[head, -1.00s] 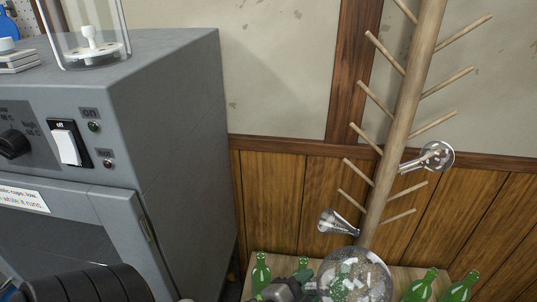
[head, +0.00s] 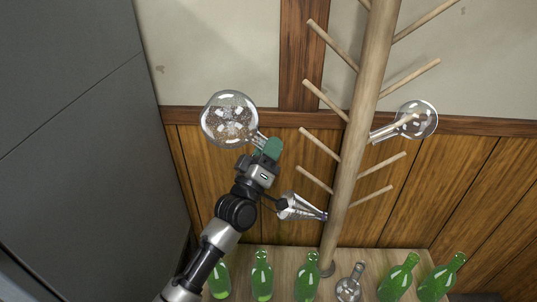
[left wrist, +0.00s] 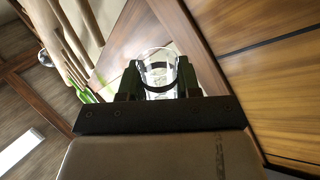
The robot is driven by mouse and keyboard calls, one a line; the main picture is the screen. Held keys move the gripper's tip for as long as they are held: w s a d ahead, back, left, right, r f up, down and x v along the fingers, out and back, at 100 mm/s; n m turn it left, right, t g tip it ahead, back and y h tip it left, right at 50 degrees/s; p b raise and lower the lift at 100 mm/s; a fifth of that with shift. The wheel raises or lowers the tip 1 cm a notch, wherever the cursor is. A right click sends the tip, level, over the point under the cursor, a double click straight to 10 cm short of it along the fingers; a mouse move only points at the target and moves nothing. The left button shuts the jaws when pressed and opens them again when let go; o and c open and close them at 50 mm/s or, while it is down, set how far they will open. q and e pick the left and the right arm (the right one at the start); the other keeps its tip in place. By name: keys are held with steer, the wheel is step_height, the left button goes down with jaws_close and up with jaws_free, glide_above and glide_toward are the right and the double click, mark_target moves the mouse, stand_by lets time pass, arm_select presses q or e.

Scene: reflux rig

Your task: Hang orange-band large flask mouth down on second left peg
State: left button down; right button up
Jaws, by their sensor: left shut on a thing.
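A large round clear flask (head: 229,118) is held up left of the wooden peg rack (head: 358,115), its bulb up and left and its neck down and right. My left gripper (head: 268,148) is shut on its neck; the left wrist view shows the clear glass neck (left wrist: 158,62) between the fingers, with a dark ring around it. I cannot make out an orange band. Several pegs stick out up and left from the post, including an empty upper one (head: 326,101) and an empty one below it (head: 320,144). The flask is apart from them. My right gripper is not in view.
A conical flask (head: 298,207) is at the rack's low left, close to my forearm. A round flask (head: 418,119) hangs on a right peg. Green bottles (head: 262,275) and a small clear flask (head: 348,288) stand on the bench below. A grey cabinet (head: 70,130) stands left.

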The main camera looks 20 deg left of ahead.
arm_select(q)
steer(key=shift+d+f, duration=0.2)
steer(key=shift+d, duration=0.05)
steer(key=shift+w+d+f+b, duration=0.1)
steer(key=shift+d+f+b, duration=0.15)
steer(key=shift+b, duration=0.15)
steer(key=shift+w+d+f+b, duration=0.2)
steer(key=shift+d+f+b, duration=0.1)
steer(key=shift+d+f, duration=0.25)
steer(key=shift+w+d+f+b, duration=0.15)
steer(key=shift+d+f+b, duration=0.15)
steer(key=shift+d, duration=0.3)
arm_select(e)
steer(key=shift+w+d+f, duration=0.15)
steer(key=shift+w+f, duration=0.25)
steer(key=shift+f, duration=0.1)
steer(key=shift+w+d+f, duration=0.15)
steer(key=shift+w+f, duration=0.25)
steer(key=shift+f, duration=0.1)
